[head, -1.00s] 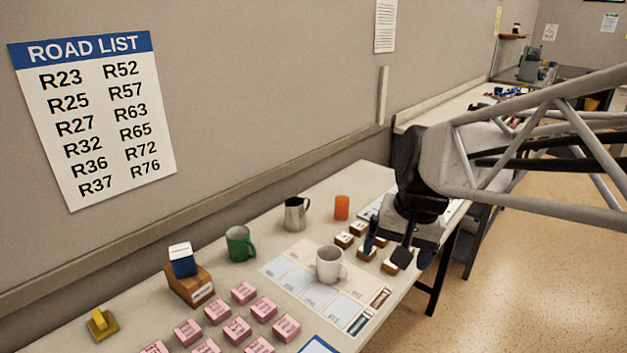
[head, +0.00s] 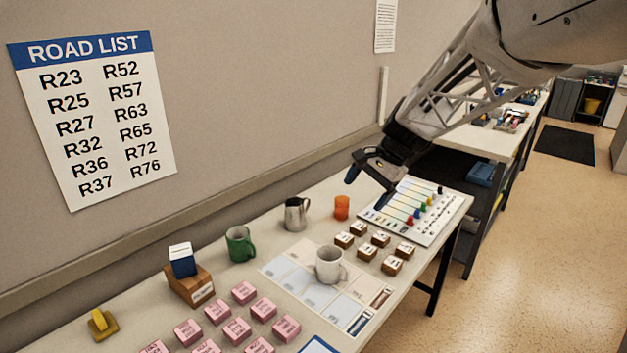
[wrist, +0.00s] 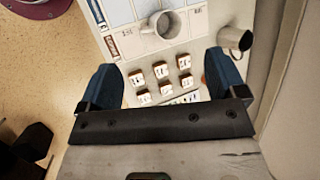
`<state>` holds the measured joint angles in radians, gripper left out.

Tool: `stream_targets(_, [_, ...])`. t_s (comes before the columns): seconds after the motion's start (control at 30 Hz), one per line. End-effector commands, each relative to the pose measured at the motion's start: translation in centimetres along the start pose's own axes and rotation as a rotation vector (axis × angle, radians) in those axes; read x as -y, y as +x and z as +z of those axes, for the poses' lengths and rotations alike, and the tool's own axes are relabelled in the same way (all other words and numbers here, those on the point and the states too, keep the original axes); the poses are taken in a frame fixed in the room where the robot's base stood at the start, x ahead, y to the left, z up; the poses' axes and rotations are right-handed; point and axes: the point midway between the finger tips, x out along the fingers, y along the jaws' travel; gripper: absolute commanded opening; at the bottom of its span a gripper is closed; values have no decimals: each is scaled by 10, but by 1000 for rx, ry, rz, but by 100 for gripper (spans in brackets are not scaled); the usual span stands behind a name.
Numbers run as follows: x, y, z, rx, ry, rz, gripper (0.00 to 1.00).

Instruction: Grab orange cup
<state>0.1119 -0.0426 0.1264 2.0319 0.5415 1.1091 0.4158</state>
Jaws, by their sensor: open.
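The orange cup (head: 342,207) stands upright on the white table near the wall, to the right of the metal pitcher, in the head view. My gripper (head: 368,190) is open and empty, tilted downward, above and to the right of the cup and apart from it. In the wrist view my gripper (wrist: 162,66) shows two blue fingers spread wide, with small wooden blocks beyond them. The cup is mostly hidden there; a thin reddish sliver beside the right finger may be part of it.
The metal pitcher (head: 297,213) and green mug (head: 240,243) stand left of the cup. A white mug (head: 330,264) stands on a printed mat. Several wooden blocks (head: 380,239) lie in front of the cup. A board with colored pegs (head: 420,207) lies to the right.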

Motion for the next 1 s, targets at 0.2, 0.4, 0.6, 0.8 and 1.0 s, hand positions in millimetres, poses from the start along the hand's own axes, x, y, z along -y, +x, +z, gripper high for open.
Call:
stream_targets(0.2, [28,13,-45,61,116,-47,90])
stream_targets(0.4, [52,27,-85,118,219,-88,90])
stream_targets(0.6, [72,43,-128,178,323,-128,90])
stream_targets(0.8, [90,60,-171,237,424,-169,90])
stream_targets(1.0, [105,81,-215,299,524,-207,90])
